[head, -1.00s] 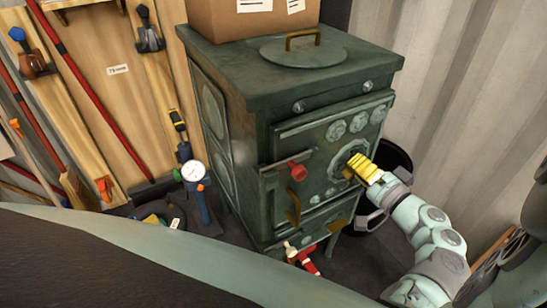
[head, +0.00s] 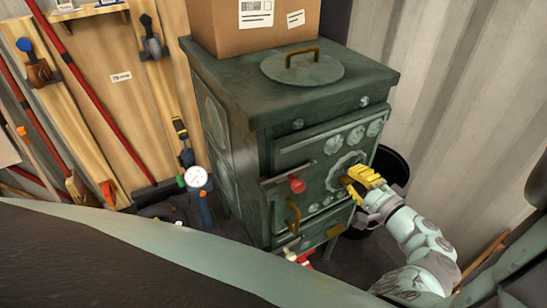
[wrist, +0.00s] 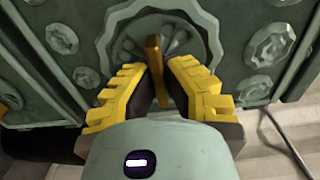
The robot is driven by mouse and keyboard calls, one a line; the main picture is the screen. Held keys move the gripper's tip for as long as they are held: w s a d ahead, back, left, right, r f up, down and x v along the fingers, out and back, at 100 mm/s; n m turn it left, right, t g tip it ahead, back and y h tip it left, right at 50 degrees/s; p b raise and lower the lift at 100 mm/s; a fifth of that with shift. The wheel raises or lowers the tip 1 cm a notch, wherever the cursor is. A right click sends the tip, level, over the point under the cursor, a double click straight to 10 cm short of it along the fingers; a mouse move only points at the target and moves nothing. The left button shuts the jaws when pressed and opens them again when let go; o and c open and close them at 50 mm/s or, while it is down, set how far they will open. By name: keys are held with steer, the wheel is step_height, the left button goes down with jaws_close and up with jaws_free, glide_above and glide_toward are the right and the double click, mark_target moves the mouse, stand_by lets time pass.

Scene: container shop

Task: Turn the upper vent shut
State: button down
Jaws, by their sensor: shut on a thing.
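The dark green stove stands in the middle of the head view. The upper vent is a round pale rosette (head: 333,178) on its front, with a brass tab at the centre; it also shows at the top of the wrist view (wrist: 205,25). My gripper (head: 352,182) reaches it from the right. In the wrist view its yellow-padded fingers (wrist: 162,85) are shut on the brass tab (wrist: 154,55), one on each side. The fingers hide part of the vent in the head view, so its opening cannot be judged there.
A red knob (head: 297,184) and a brass door handle (head: 293,215) stick out left of the vent. A cardboard box (head: 250,25) sits on the stove top. A black bin (head: 392,170) stands close behind my gripper, near the corrugated wall (head: 445,90).

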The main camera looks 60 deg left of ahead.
steer(key=shift+f, duration=0.1)
steer(key=c, duration=1.1)
jaws_free()
steer(key=shift+o, duration=0.2)
steer(key=d, duration=1.2)
steer(key=shift+s, duration=0.45)
